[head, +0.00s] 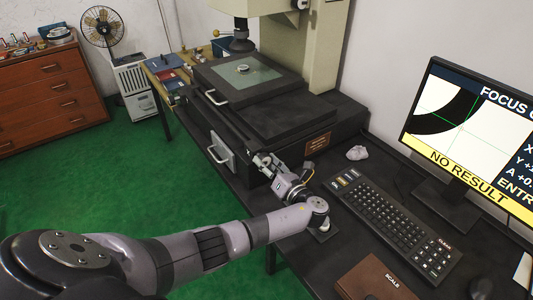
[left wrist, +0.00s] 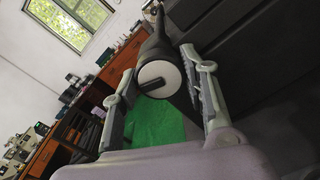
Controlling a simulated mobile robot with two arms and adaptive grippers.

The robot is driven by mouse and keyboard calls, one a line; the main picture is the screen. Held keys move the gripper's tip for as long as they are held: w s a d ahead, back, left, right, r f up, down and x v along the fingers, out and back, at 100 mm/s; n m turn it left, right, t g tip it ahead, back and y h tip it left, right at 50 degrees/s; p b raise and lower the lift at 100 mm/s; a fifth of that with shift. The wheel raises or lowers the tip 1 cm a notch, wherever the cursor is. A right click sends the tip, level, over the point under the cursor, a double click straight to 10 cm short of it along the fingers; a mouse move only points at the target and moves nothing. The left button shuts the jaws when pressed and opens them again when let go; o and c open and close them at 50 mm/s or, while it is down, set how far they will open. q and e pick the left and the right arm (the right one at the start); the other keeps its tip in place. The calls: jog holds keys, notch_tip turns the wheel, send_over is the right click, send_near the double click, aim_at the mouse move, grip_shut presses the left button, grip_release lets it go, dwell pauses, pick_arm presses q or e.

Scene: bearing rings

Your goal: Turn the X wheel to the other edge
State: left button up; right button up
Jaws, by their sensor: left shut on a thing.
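The X wheel (left wrist: 158,79) shows in the left wrist view as a dark round knob on a shaft, with a pale end face and a black bar across it. My left gripper (left wrist: 163,98) has one finger on each side of the wheel and is shut on it. In the head view my left gripper (head: 264,163) is at the front right side of the black measuring machine (head: 290,125); it hides the wheel there. A small bearing ring (head: 242,68) lies on the glass stage (head: 238,78). The monitor (head: 470,130) shows a black arc left of centre, green crosshairs and "NO RESULT". My right gripper is out of view.
A keyboard (head: 388,218) lies right of my left forearm, with a crumpled pale object (head: 357,153) behind it. Green floor (head: 110,170) is clear at left.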

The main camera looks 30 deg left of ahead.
pick_arm(q)
jog(key=shift+m+p, duration=0.5)
jog(key=shift+m, duration=0.1)
jog(key=o, duration=1.1)
jog(key=shift+o, duration=0.2)
jog(key=v, duration=1.2)
